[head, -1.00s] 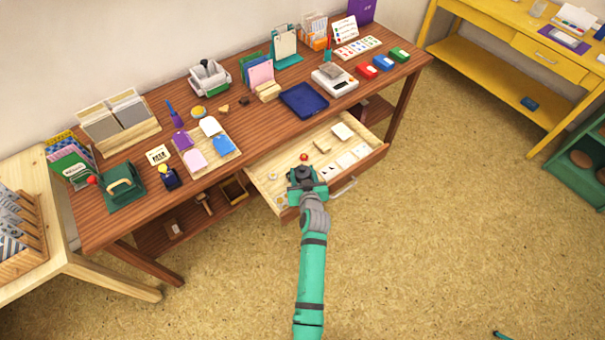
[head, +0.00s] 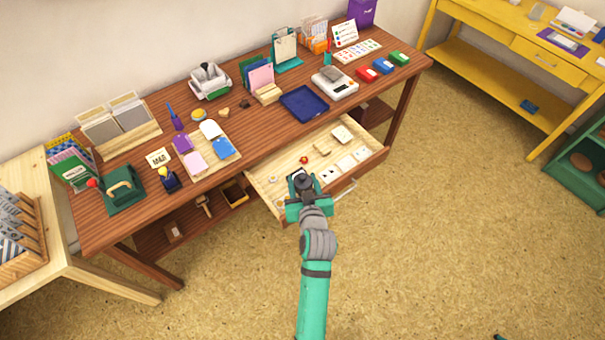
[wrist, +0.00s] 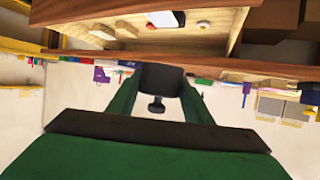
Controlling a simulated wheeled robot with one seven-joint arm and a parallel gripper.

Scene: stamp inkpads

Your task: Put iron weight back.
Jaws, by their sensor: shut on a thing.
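My gripper (head: 300,190) is over the front left part of the open drawer (head: 262,190) in the head view. Its green fingers are shut on a dark iron weight (head: 301,180). In the wrist view, the weight (wrist: 160,78) sits between the two fingertips (wrist: 158,90), with a small knob projecting from it. My gripper hides part of the drawer's floor and front edge.
The drawer also holds a red-topped item (head: 303,160), a wooden piece (head: 322,149) and several pale cards. A blue tray (head: 304,103) and a white scale (head: 335,84) stand on the brown table (head: 262,125) above. The floor in front is clear.

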